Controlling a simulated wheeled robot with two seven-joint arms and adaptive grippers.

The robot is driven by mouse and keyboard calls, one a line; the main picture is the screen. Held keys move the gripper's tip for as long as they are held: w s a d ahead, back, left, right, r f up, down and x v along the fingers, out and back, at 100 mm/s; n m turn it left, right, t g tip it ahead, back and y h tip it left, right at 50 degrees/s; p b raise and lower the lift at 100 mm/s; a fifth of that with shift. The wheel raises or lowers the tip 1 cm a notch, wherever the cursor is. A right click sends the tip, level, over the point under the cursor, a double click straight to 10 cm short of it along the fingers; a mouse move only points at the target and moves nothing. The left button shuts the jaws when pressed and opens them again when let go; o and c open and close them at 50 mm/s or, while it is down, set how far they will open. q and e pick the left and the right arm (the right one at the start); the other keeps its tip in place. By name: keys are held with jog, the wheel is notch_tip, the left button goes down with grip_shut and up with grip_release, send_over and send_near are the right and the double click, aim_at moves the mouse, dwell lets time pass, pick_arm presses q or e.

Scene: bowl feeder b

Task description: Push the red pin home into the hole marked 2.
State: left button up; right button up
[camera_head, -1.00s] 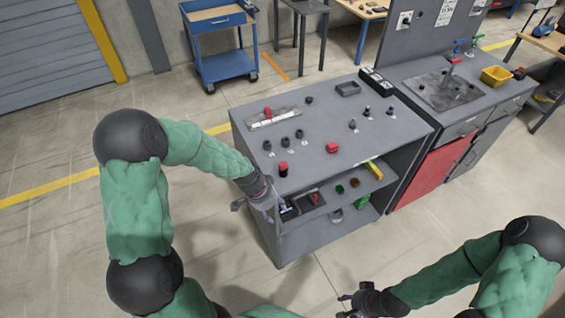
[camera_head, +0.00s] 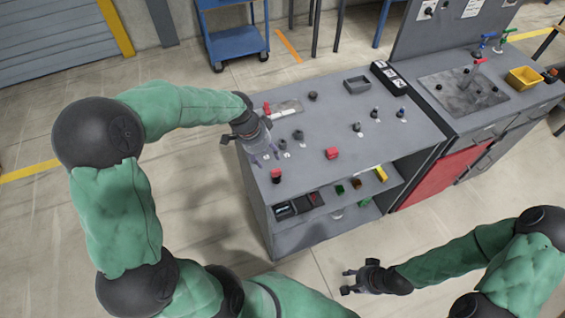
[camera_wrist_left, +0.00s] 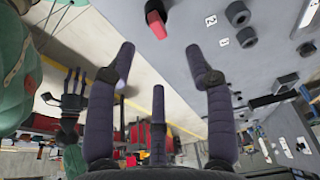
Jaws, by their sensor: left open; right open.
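A red-topped black pin (camera_head: 276,175) stands upright near the table's front left edge; it also shows at the top of the left wrist view (camera_wrist_left: 155,22). Several dark cylindrical sockets stand behind it, including a middle one (camera_head: 282,143) and a right one (camera_head: 298,135). Small white number labels lie beside them; one (camera_wrist_left: 224,42) seems to read 2. My left gripper (camera_head: 265,155) is open and empty above the table's left part, just behind and left of the red pin, hiding the leftmost socket. My right gripper (camera_head: 350,281) is open and empty, in front of the table, over the floor.
A red block (camera_head: 332,153), several dark knobs (camera_head: 375,113) and a grey tray (camera_head: 357,85) are on the tabletop (camera_head: 330,120). A shelf below holds a dark bin (camera_head: 298,207) and small coloured parts. A second bench with a yellow bin (camera_head: 524,78) adjoins at right.

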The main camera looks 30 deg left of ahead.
aim_at(276, 172)
pick_arm(q)
jog(key=x, duration=0.5)
jog(key=shift+s+b, duration=0.1)
jog(key=shift+b, duration=0.2)
jog(key=shift+d+b+x, duration=0.15)
jog(key=shift+b+x, duration=0.05)
jog(key=shift+x, duration=1.15)
jog(key=shift+d+b+x, duration=0.15)
jog(key=shift+b+x, duration=0.05)
jog(key=shift+x, duration=1.1)
jog(key=shift+s+r, duration=0.1)
grip_shut()
